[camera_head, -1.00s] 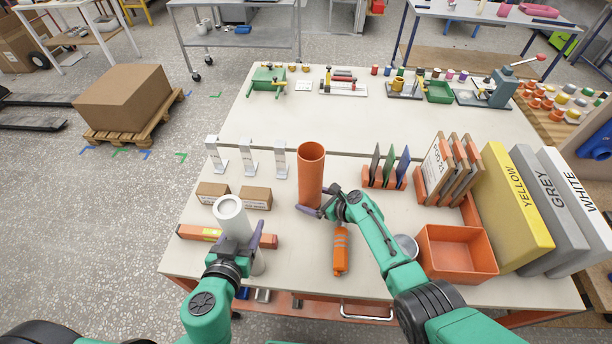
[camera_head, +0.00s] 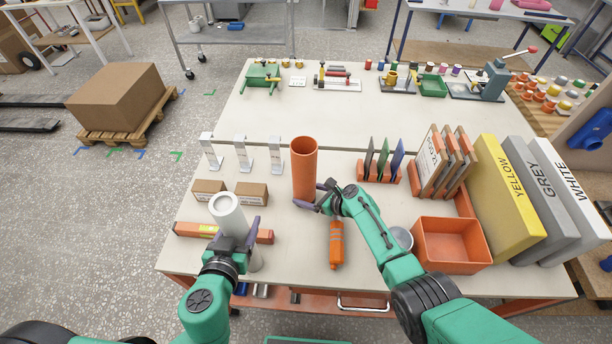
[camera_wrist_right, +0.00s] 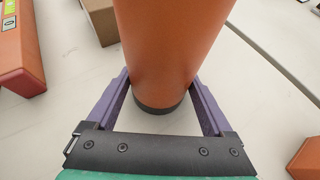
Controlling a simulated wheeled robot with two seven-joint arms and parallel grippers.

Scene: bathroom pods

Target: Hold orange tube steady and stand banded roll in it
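The orange tube (camera_head: 304,172) stands upright and open-topped near the middle of the table. It also shows in the right wrist view (camera_wrist_right: 168,45), its dark base ring on the table. My right gripper (camera_head: 311,207) has its purple fingers on both sides of the tube's lower part, apparently touching it. In the right wrist view the right gripper (camera_wrist_right: 162,85) brackets the tube. A pale roll (camera_head: 228,209) is between the fingers of my left gripper (camera_head: 238,238), left of and nearer than the tube. The fingers hide its middle; I cannot tell whether its bottom touches the table.
Two small cardboard boxes (camera_head: 251,194) and an orange bar (camera_head: 195,230) lie around the roll. An orange bottle-like object (camera_head: 336,246) lies in front of the tube. Metal stands (camera_head: 242,153) are behind left; an upright rack (camera_head: 379,178) and orange bin (camera_head: 450,263) are right.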

